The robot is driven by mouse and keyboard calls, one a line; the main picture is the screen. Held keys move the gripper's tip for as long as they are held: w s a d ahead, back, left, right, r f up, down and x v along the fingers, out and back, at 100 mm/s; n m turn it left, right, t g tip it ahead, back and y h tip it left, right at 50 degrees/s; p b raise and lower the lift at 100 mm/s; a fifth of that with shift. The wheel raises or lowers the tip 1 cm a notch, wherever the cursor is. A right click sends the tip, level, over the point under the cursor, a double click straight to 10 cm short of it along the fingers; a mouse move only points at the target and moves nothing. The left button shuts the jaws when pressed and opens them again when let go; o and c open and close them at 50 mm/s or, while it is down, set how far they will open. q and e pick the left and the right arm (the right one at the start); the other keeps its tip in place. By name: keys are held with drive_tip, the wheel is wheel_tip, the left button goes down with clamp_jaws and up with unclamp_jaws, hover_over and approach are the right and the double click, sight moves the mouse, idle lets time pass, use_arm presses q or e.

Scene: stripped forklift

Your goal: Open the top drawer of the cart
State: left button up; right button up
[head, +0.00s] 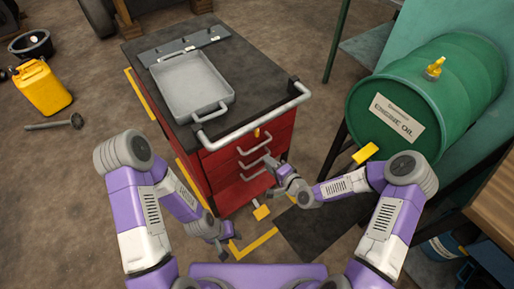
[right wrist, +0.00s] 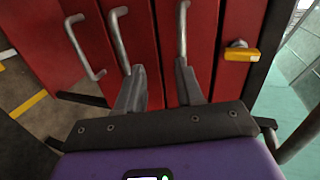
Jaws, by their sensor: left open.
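The red cart (head: 222,178) has a black top and a stack of drawers with grey bar handles. In the right wrist view the drawer fronts look turned on their side. The top drawer's handle (right wrist: 182,32) is at the right there, beside a yellow latch (right wrist: 242,53). The second handle (right wrist: 119,35) and a lower handle (right wrist: 80,45) are to its left. My right gripper (head: 270,164) is open at the drawer fronts. In the right wrist view its fingers (right wrist: 160,80) reach near the top and second handles; contact is unclear. My left gripper (head: 226,245) is open, low beside the cart.
A grey tray (head: 192,84) lies on the cart top, and a push bar (head: 250,120) juts out above the drawers. A yellow can (head: 42,88) and a hammer (head: 55,123) are on the floor at the left.

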sight(259, 146)
drive_tip(key=shift+m+t, duration=0.5)
drive_tip(key=shift+t, duration=0.1)
drive_tip(key=w+a, duration=0.1)
drive_tip(key=w, duration=0.1)
drive_tip(key=w+a+b, duration=0.1)
drive_tip(key=w, duration=0.2)
drive_tip(key=w+a, duration=0.2)
drive_tip(key=shift+w+r+b, duration=0.3)
drive_tip(key=shift+w+b, duration=0.05)
drive_tip(key=shift+w, duration=0.05)
drive_tip(key=shift+c, duration=0.5)
clamp_jaws()
